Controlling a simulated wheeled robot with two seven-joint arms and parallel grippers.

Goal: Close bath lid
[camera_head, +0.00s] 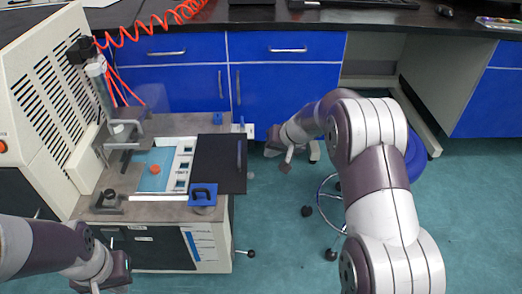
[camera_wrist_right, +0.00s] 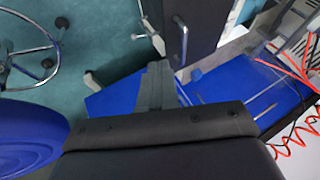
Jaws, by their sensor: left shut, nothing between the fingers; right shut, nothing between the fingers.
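The bath (camera_head: 153,168) is a light-blue recess in the top of the bench machine, with a round orange object (camera_head: 155,169) in it. The dark lid (camera_head: 219,163) lies folded open to the right of the bath, with a bar handle (camera_head: 239,160) near its right edge. In the right wrist view the lid (camera_wrist_right: 200,25) and its handle (camera_wrist_right: 184,42) show at the top. My right gripper (camera_head: 287,164) is shut and empty, to the right of the lid and apart from it; its fingers (camera_wrist_right: 156,72) point towards the lid. My left gripper (camera_head: 108,288) is shut and empty at the bottom left.
A blue clamp-like part (camera_head: 203,194) sits at the machine's front right corner. A beige vented cabinet (camera_head: 45,100) with a column and red coiled hose stands left. Blue cupboards (camera_head: 280,85) line the back. A stool (camera_head: 414,157) stands behind my right arm. Floor right of the machine is open.

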